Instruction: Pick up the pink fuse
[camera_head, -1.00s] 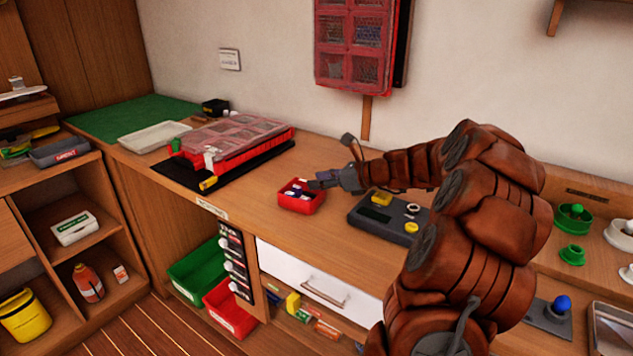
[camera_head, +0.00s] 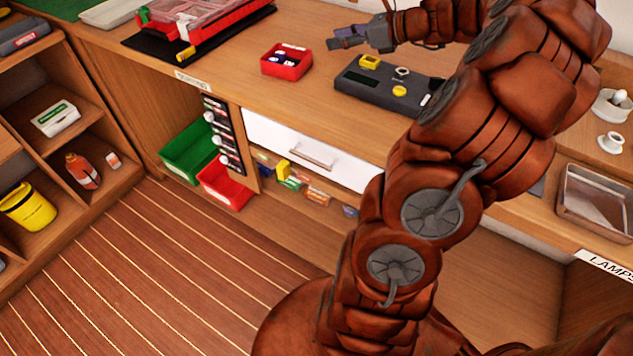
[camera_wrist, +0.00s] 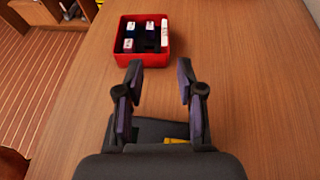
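A small red open box (camera_head: 287,73) stands on the wooden bench. It also shows in the wrist view (camera_wrist: 143,63), holding several small fuses with white labels. One fuse at its front left (camera_wrist: 128,45) has a pinkish label, and one stands along the right wall (camera_wrist: 164,33). I cannot tell for sure which is the pink fuse. My gripper (camera_head: 338,40) is right of the box, apart from it and above the bench. In the wrist view my gripper (camera_wrist: 160,86) is open, with nothing between its fingers, and the box lies beyond the fingertips.
A dark grey device (camera_head: 385,88) with yellow parts lies right of the box, and partly shows under my gripper in the wrist view. A red-lidded case (camera_head: 200,30) stands left. The bench's front edge is close to the box. Bare wood surrounds the box.

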